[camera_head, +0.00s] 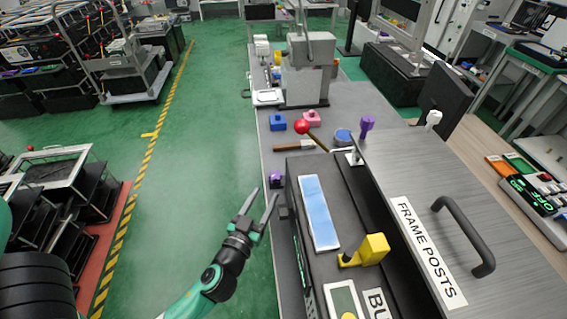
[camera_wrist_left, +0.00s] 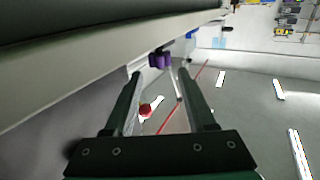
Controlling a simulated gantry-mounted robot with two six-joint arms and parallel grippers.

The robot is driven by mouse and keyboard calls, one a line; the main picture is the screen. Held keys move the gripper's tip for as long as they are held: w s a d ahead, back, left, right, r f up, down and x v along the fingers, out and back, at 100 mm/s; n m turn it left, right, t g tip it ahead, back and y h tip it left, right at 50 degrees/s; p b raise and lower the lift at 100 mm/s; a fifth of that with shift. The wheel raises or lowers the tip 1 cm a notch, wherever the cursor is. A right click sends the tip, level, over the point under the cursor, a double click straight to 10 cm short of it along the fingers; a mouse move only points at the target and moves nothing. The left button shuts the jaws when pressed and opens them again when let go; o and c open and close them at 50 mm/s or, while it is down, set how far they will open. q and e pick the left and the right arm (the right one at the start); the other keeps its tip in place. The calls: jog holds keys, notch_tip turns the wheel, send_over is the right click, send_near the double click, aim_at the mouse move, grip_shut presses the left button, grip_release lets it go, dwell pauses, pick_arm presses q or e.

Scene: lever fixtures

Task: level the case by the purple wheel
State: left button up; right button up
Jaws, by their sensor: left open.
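The case (camera_head: 330,262) is a dark grey box on the bench with a pale blue strip (camera_head: 318,212) on its top. The purple wheel (camera_head: 276,179) is a small purple part at the case's far left corner, and it also shows in the left wrist view (camera_wrist_left: 160,60), just beyond the fingertips. My left gripper (camera_head: 264,194) is open and empty, beside the case's left side and just short of the wheel. In the left wrist view its two fingers (camera_wrist_left: 160,78) are spread, with the wheel roughly between their tips. My right gripper is in neither view.
A lever with a red ball (camera_head: 302,126) stands beyond the case. A yellow part (camera_head: 368,249) sits on the case. A large panel marked FRAME POSTS (camera_head: 425,240) with a dark handle (camera_head: 478,240) covers the right. Blue (camera_head: 278,121) and pink blocks (camera_head: 312,118) lie farther back.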

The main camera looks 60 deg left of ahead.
aim_at(278, 171)
pick_arm(q)
jog(key=p+x, duration=0.1)
jog(key=x, duration=1)
jog(key=shift+w, duration=0.15)
jog(key=shift+c, duration=0.3)
grip_shut()
jog(key=shift+p, duration=0.3)
